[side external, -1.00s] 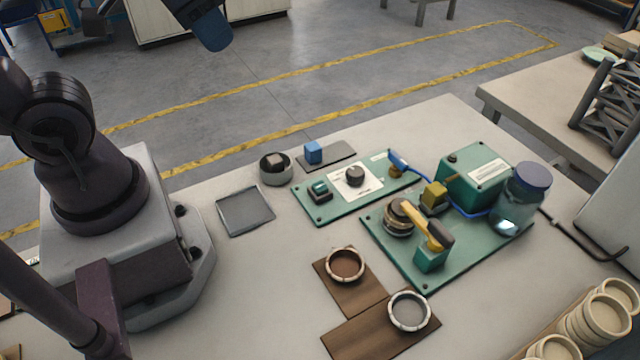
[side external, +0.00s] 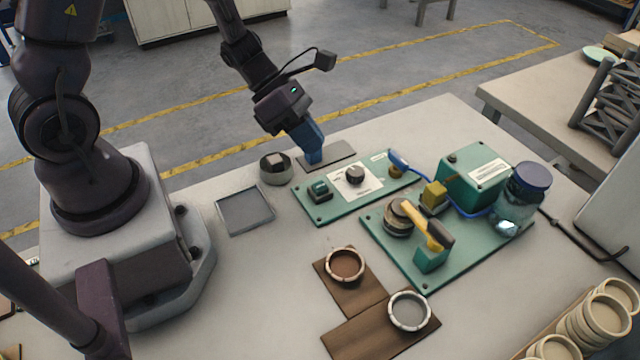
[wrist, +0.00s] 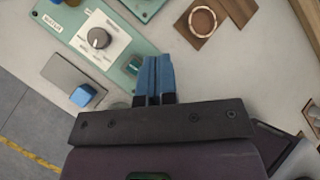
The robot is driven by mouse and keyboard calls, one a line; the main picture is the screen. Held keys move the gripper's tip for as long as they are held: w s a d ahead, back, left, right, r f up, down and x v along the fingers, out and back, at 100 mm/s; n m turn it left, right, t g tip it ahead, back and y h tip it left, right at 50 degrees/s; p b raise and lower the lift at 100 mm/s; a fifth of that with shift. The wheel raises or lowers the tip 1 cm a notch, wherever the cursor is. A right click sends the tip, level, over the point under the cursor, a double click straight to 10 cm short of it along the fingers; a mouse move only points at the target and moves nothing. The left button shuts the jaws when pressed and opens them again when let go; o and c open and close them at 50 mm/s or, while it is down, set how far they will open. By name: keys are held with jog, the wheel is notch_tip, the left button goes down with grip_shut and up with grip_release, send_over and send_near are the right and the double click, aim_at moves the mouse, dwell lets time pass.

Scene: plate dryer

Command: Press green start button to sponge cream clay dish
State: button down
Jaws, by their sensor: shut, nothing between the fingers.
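The green start button (side external: 320,189) sits at the left end of the flat green panel (side external: 301,207), beside a white label with a dark knob (side external: 355,175). In the wrist view the green button (wrist: 134,64) shows just left of the fingertips. My gripper (side external: 313,158) is shut and empty; its blue fingers (wrist: 155,62) point down, apparently above the table, their height hard to tell. Two pale-rimmed round dishes, one with a brown inside (side external: 345,264) and one with a grey inside (side external: 409,311), rest on wooden boards. Which is the cream clay dish is unclear.
A green base (side external: 425,283) carries a yellow-armed mechanism, a green box (side external: 474,174) and a jar (side external: 519,195). Stacked cream dishes (side external: 600,315) stand lower right.

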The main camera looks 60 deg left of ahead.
aim_at(320, 184)
jog(key=w+n, duration=0.1)
jog(key=n, duration=0.1)
jog(key=a+n+t, duration=0.1)
jog(key=n, duration=0.1)
jog(key=w+n+t, duration=0.1)
jog(key=n, duration=0.1)
jog(key=shift+w+a+y, duration=0.2)
jog(key=shift+w+y, duration=0.1)
jog(key=shift+y, duration=0.1)
jog(key=shift+f, duration=0.1)
jog(key=shift+f, duration=4.3)
jog(key=shift+f, duration=0.4)
